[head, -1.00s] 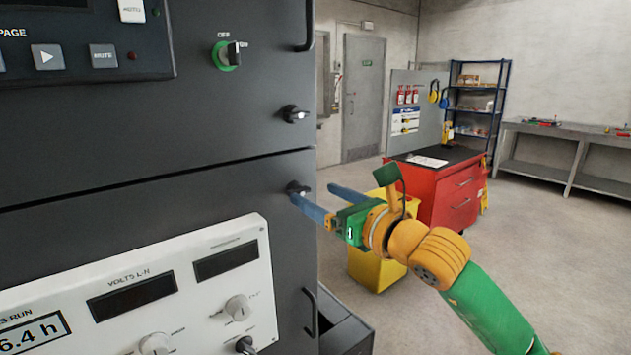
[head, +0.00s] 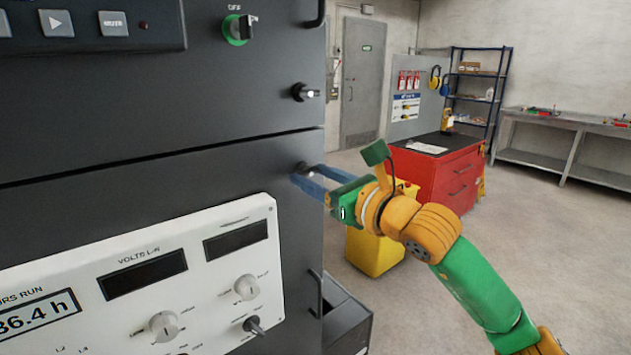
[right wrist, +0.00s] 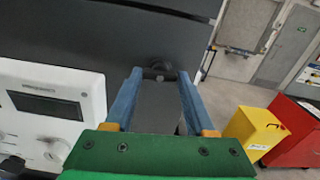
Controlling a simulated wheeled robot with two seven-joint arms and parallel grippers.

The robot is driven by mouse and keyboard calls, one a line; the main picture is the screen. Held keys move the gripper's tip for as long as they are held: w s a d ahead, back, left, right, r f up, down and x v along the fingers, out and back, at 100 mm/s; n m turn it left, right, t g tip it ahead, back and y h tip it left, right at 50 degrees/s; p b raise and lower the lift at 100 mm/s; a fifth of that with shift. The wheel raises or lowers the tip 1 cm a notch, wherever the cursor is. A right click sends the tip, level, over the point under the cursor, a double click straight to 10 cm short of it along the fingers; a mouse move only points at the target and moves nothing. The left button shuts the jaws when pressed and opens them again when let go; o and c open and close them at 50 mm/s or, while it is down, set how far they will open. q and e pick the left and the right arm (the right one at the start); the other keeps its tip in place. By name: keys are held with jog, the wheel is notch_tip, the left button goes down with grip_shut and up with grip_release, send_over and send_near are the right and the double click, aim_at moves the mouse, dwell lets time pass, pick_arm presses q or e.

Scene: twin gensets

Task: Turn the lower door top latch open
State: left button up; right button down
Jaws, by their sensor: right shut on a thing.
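The lower door top latch (head: 304,167) is a small dark knob-like handle near the top right corner of the lower dark cabinet door (head: 215,165). It also shows in the right wrist view (right wrist: 158,66), between the far ends of my blue fingers. My right gripper (head: 302,174) reaches in from the right and is shut on this latch. The fingers partly cover the latch in the head view, so its exact angle is hard to tell. My left gripper is not in view.
Another latch (head: 304,92) sits on the upper door above the seam. A white meter panel (head: 190,260) with knobs is at lower left. A door handle (head: 315,294) is below my gripper. A yellow bin (head: 372,252) and red cabinet (head: 440,180) stand behind my arm. Open floor lies right.

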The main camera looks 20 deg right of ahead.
jog(key=n+b, duration=0.2)
jog(key=n, duration=0.1)
jog(key=shift+f+b, duration=0.15)
jog(key=shift+b, duration=0.2)
jog(key=n+b, duration=0.2)
jog(key=n, duration=0.2)
jog(key=shift+n, duration=0.4)
jog(key=n+b, duration=0.1)
jog(key=n, duration=0.6)
jog(key=shift+n, duration=0.4)
jog(key=shift+n+b, duration=0.3)
jog(key=shift+n, duration=0.4)
jog(key=shift+c, duration=1.2)
grip_release()
jog(key=shift+s, duration=0.1)
